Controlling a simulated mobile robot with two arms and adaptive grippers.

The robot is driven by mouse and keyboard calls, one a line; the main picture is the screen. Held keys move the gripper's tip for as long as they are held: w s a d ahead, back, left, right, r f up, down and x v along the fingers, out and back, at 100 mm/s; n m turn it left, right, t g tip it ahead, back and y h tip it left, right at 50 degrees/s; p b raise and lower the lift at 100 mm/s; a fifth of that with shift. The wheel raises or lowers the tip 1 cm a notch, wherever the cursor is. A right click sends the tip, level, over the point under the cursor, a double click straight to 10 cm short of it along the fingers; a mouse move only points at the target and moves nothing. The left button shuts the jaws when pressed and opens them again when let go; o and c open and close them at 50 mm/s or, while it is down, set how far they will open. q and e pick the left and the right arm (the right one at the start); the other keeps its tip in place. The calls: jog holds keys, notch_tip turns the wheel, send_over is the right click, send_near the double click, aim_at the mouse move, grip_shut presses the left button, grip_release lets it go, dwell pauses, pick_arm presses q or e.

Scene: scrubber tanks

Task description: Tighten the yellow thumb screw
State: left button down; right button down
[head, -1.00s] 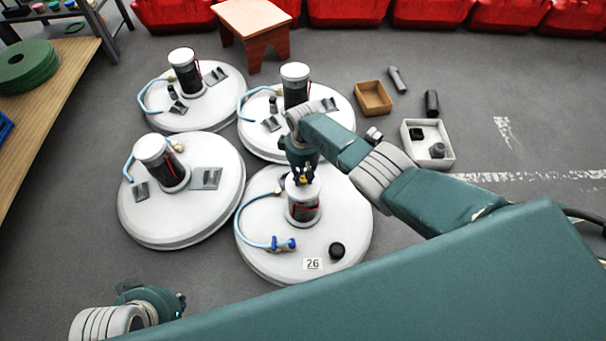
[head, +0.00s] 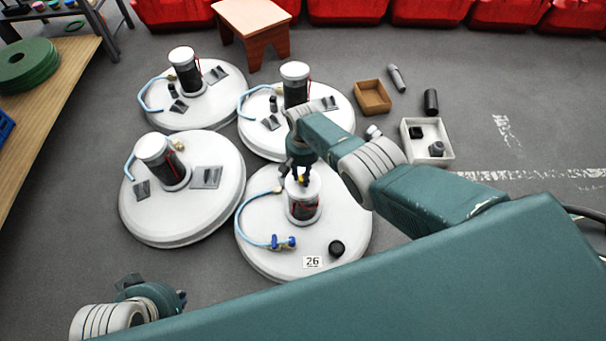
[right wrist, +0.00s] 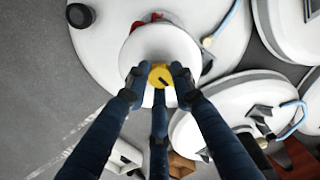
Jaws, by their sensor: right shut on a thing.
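The yellow thumb screw (right wrist: 161,76) sits on the white top of the black cylinder in the right wrist view, with a dark mark on its face. In the head view only a small yellow spot of the screw (head: 303,178) shows between the fingers. My right gripper (head: 301,176) points down over the cylinder (head: 304,207) on the tank labelled 26 (head: 263,222). Its fingers (right wrist: 160,82) are closed around the screw. My left gripper (head: 180,301) is at the lower left, away from the tanks; its fingers are mostly hidden.
Several other white tanks (head: 222,220) stand behind and to the left. A black cap (head: 336,248) and a blue-handled hose fitting (head: 284,243) lie on tank 26. A white bin (head: 441,160) and brown box (head: 373,97) are on the floor at the right.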

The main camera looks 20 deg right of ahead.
jog(key=shift+w+r+m, duration=0.2)
jog(key=shift+r+m, duration=0.05)
jog(key=shift+m, duration=0.35)
jog(key=c, duration=1.5)
grip_release()
jog(key=shift+o, duration=0.2)
jog(key=shift+s, duration=0.15)
notch_tip(320, 180, up, 12)
